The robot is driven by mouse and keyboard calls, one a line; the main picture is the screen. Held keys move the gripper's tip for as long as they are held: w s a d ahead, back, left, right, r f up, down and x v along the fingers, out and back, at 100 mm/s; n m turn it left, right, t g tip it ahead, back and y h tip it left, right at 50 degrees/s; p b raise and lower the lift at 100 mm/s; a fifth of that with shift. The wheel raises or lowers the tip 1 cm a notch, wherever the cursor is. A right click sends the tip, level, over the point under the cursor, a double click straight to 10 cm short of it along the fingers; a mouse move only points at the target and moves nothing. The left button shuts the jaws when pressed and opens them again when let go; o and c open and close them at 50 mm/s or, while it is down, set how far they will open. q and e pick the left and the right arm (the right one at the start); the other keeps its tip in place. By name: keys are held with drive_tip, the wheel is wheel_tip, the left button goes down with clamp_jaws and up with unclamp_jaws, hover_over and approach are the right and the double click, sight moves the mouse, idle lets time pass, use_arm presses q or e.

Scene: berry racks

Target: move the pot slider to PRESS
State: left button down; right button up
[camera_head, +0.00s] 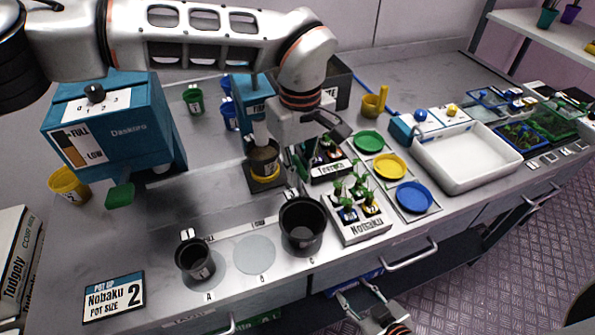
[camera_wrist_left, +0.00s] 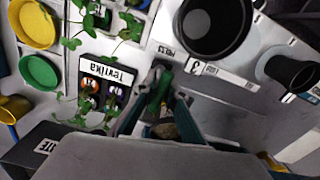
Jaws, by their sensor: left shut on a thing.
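The pot slider (camera_head: 268,184) is a dark carriage on the metal bench, with a soil-filled pot (camera_head: 264,158) in a yellow ring on it. The blue press tower (camera_head: 252,88) stands just behind the pot. My left gripper (camera_head: 296,160) reaches down at the pot's right, its fingertips partly hidden in the head view. In the left wrist view its fingers (camera_wrist_left: 160,92) are closed around a small green piece, seemingly the slider's handle. A PRESS label (camera_wrist_left: 172,53) lies just beyond them. My right gripper (camera_head: 358,294) is open and empty in front of the bench.
Black pots stand on spots A (camera_head: 195,260) and C (camera_head: 302,226); the middle disc (camera_head: 254,254) is bare. A blue dispenser (camera_head: 120,125) stands left. Seedling trays (camera_head: 362,228) lie close at right, before coloured saucers (camera_head: 390,165) and a white basin (camera_head: 466,158).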

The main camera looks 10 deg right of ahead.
use_arm(q)
drive_tip(key=shift+w+d+r, duration=0.1)
drive_tip(key=shift+d+r, duration=0.05)
drive_tip(key=c, duration=2)
unclamp_jaws()
drive_tip(key=shift+d, duration=0.15)
drive_tip(key=shift+c, duration=0.2)
wheel_tip(320, 180, up, 12)
drive_tip(key=shift+f, duration=0.1)
